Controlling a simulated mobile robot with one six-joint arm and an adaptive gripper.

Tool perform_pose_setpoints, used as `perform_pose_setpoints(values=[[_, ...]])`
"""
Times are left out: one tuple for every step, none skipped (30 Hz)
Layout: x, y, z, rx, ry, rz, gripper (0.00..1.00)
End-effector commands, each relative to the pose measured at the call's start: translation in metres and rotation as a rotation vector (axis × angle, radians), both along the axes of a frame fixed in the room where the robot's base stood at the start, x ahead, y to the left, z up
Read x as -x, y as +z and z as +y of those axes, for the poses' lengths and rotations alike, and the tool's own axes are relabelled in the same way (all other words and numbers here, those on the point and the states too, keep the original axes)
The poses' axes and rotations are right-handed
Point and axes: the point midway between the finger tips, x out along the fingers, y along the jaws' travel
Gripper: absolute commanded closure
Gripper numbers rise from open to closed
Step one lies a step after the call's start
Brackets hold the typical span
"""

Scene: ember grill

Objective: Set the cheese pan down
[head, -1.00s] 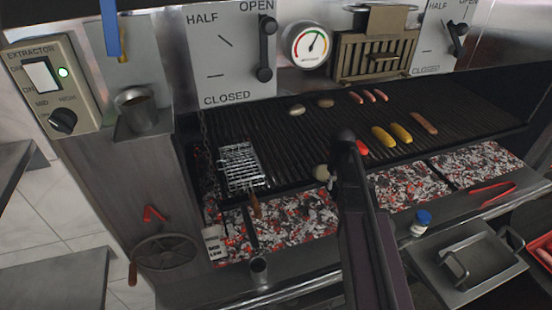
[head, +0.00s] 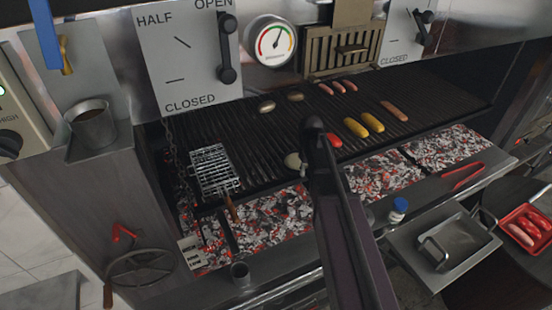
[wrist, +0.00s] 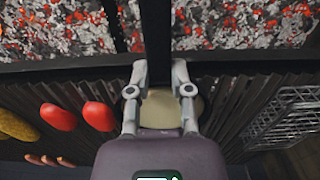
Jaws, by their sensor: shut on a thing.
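My gripper (wrist: 159,78) is low over the front edge of the grill grate (head: 240,125), its two fingers closed in on a thing. A pale, rounded thing shows between and below the fingers, which looks like the cheese pan's contents (wrist: 160,109); its edge also shows left of my arm in the head view (head: 292,160). The pan itself is mostly hidden by my gripper and arm. Whether it touches the grate I cannot tell. A dark bar (wrist: 155,30) runs from between the fingertips across the coals; handle or divider, I cannot tell.
A wire basket (head: 214,170) lies to the left. Glowing coals (head: 270,220) lie in front.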

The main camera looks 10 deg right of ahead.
Motion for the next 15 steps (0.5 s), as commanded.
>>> perform_pose_setpoints(values=[[-0.01,-0.001,0.002,0.0,0.001,-0.001,1.0],[-0.015,-0.002,0.003,0.0,0.002,-0.001,1.0],[-0.021,-0.002,0.005,0.0,0.002,-0.001,1.0],[-0.027,-0.003,0.006,0.0,0.002,-0.001,1.0],[-0.032,-0.003,0.007,0.0,0.002,-0.001,1.0],[-0.039,-0.004,0.009,0.0,0.002,-0.001,1.0],[-0.045,-0.005,0.01,0.0,0.002,-0.001,1.0],[-0.05,-0.005,0.012,0.0,0.002,-0.001,1.0],[-0.057,-0.006,0.014,0.0,0.001,-0.001,1.0],[-0.062,-0.006,0.015,0.0,0.001,-0.001,1.0],[-0.068,-0.007,0.016,0.0,0.001,-0.001,1.0],[-0.075,-0.008,0.019,0.0,0.002,-0.001,1.0],[-0.08,-0.008,0.02,0.0,0.002,-0.001,1.0],[-0.085,-0.009,0.021,0.0,0.002,-0.001,1.0],[-0.092,-0.009,0.023,0.0,0.003,-0.001,1.0]])
